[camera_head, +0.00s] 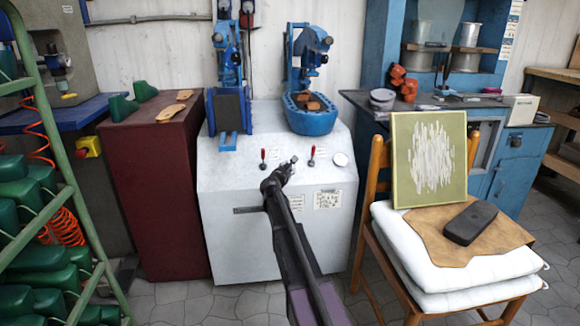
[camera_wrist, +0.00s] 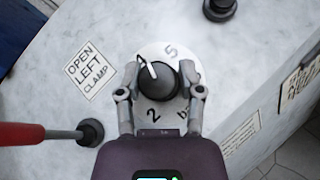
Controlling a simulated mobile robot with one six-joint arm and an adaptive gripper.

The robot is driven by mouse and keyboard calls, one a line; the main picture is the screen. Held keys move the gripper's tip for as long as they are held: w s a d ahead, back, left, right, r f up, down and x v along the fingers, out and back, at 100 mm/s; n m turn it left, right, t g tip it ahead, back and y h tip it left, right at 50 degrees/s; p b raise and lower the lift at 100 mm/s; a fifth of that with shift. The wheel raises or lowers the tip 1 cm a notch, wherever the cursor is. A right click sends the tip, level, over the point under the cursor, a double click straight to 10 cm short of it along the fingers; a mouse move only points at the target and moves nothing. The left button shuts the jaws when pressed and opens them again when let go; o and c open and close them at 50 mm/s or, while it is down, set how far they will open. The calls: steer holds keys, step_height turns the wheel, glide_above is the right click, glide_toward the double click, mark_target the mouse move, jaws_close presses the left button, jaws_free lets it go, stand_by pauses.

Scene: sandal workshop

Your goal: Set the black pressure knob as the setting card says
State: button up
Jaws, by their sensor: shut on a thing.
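The black pressure knob (camera_wrist: 158,80) sits on a white dial (camera_wrist: 171,52) on the pale machine front in the wrist view. Its white pointer line is tilted up and a little left. My gripper (camera_wrist: 161,77) is shut on the knob, one finger on each side. In the head view my gripper (camera_head: 286,168) hides the knob. Paper cards (camera_head: 328,199) are on the machine front; their text is too small to read.
Red levers stand left (camera_head: 263,158) and right (camera_head: 311,155) of my gripper; the left lever (camera_wrist: 30,133) also shows in the wrist view. A label (camera_wrist: 90,71) reads "OPEN LEFT CLAMP". A chair with cushions (camera_head: 450,277) stands right of the machine, a dark red cabinet (camera_head: 160,200) left.

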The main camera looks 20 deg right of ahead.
steer(key=m+g+p, duration=0.1)
steer(key=m+g, duration=0.1)
steer(key=m, duration=0.1)
steer(key=m+g+h+p, duration=0.1)
steer(key=m+g+p, duration=0.1)
steer(key=m+g, duration=0.1)
steer(key=shift+a+r+m+p, duration=0.1)
steer(key=shift+r+m+p, duration=0.1)
steer(key=shift+m+p, duration=0.1)
steer(key=shift+f+m+g+p, duration=0.2)
steer(key=shift+m+g+p, duration=0.9)
steer(key=shift+m+g, duration=0.55)
steer(key=shift+s+m, duration=0.1)
steer(key=shift+m, duration=0.15)
steer(key=o, duration=1.2)
steer(key=shift+c, duration=0.2)
